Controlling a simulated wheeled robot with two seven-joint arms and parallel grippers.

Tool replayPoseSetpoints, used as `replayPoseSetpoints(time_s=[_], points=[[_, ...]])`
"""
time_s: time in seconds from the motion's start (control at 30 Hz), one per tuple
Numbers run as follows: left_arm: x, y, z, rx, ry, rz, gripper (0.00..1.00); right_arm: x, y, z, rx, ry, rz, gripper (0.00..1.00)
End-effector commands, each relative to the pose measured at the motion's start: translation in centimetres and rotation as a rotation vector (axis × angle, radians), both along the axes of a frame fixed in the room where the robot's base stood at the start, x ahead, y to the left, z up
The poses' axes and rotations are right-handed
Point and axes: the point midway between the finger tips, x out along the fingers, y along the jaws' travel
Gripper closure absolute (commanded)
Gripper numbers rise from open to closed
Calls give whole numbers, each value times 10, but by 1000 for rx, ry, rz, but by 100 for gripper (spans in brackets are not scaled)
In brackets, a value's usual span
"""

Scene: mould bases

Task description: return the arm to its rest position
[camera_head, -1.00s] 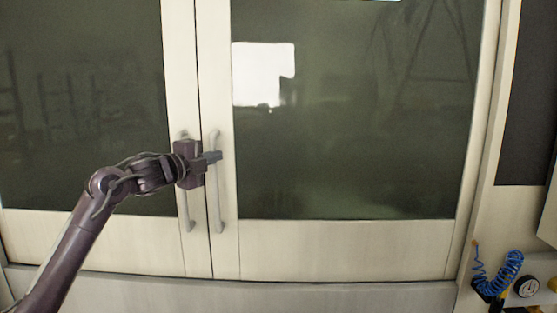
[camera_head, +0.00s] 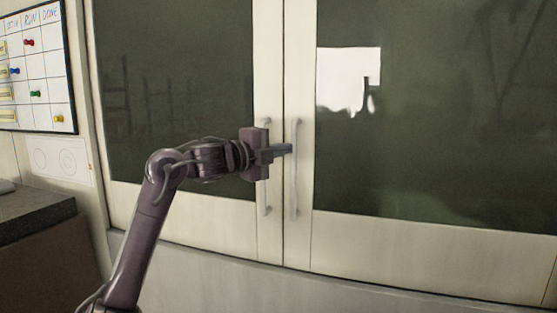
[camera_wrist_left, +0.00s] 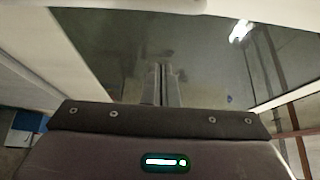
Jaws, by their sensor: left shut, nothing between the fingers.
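My left arm comes in from the lower left in the head view. Its gripper (camera_head: 284,149) appears in front of the double doors, level with the upper part of their handles. The fingers are shut with nothing between them. In the left wrist view the closed fingers (camera_wrist_left: 162,84) point toward a dark glass panel. I cannot tell how far the gripper is from the doors. My right gripper is in neither view.
Pale double doors with dark glass (camera_head: 420,120) fill the middle and right. A right handle (camera_head: 295,190) and a left handle (camera_head: 265,195) stand at the seam. A whiteboard (camera_head: 35,68) hangs at the left, above a dark counter (camera_head: 35,213).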

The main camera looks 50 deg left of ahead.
Motion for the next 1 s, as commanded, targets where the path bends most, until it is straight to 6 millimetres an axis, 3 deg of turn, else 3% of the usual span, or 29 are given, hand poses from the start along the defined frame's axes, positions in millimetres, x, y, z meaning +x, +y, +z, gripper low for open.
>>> replayPoseSetpoints(time_s=[0.13,0.4,0.47,0.53,0.67,0.8,0.9,1.0], points=[[-9,0,-1,-1,0,1,100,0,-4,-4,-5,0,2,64],[-10,0,-2,-2,3,2,100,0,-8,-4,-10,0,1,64],[-6,-1,-10,-10,13,7,100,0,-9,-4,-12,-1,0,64],[5,-5,-31,-31,36,22,100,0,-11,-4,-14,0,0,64],[32,-22,-104,-108,117,82,100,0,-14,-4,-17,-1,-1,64],[47,-58,-204,-235,223,174,100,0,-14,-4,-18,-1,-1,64],[42,-92,-273,-345,305,245,100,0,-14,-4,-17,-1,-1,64],[24,-132,-336,-469,396,322,100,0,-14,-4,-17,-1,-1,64]])
